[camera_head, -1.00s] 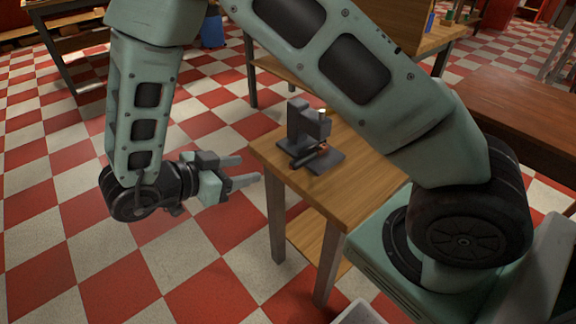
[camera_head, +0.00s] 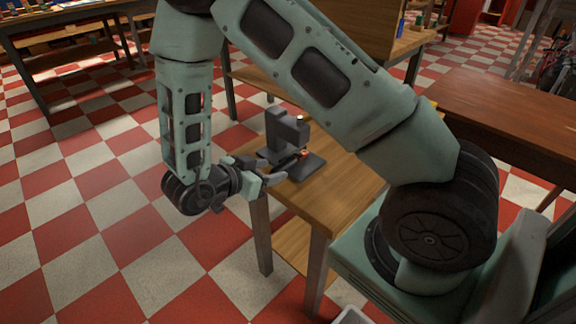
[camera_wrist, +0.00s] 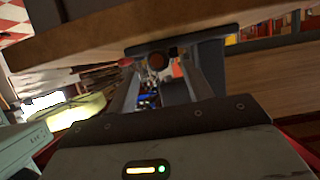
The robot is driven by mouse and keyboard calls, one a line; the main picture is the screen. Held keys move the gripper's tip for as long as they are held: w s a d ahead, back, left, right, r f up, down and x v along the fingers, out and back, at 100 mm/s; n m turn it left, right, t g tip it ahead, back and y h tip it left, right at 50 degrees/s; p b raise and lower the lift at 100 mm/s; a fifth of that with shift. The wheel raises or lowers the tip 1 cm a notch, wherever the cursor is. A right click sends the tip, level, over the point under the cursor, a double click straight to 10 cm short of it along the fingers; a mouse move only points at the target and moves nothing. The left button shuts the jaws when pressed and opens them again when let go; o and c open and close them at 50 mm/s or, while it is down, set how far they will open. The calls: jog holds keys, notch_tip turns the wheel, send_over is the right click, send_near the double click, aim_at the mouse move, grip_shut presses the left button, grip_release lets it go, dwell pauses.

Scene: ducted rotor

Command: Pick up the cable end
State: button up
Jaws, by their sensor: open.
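A dark grey fixture (camera_head: 286,130) with an upright block and a flat base stands on the small wooden table (camera_head: 345,190). A small orange-red piece (camera_head: 304,153) shows at its front; I cannot tell surely whether it is the cable end. My gripper (camera_head: 277,169) is open at the table's left edge, close to the fixture, its fingers pointing towards it. In the wrist view the two fingers (camera_wrist: 160,78) reach towards the fixture (camera_wrist: 209,62), with a round dark brown end (camera_wrist: 156,59) between them in the picture. Nothing is seen held, and contact cannot be told.
A long brown table (camera_head: 500,130) stands at the right. Another wooden bench (camera_head: 250,82) stands behind the small table. Several items lie on a workbench (camera_head: 60,40) at the back left. The checkered floor at the left is clear.

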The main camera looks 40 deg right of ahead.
aim_at(274, 169)
jog(key=x, duration=0.3)
jog(key=shift+d+f, duration=0.1)
jog(key=shift+f, duration=0.05)
jog(key=shift+c, duration=0.3)
jog(key=c, duration=1)
jog(key=shift+c, duration=0.2)
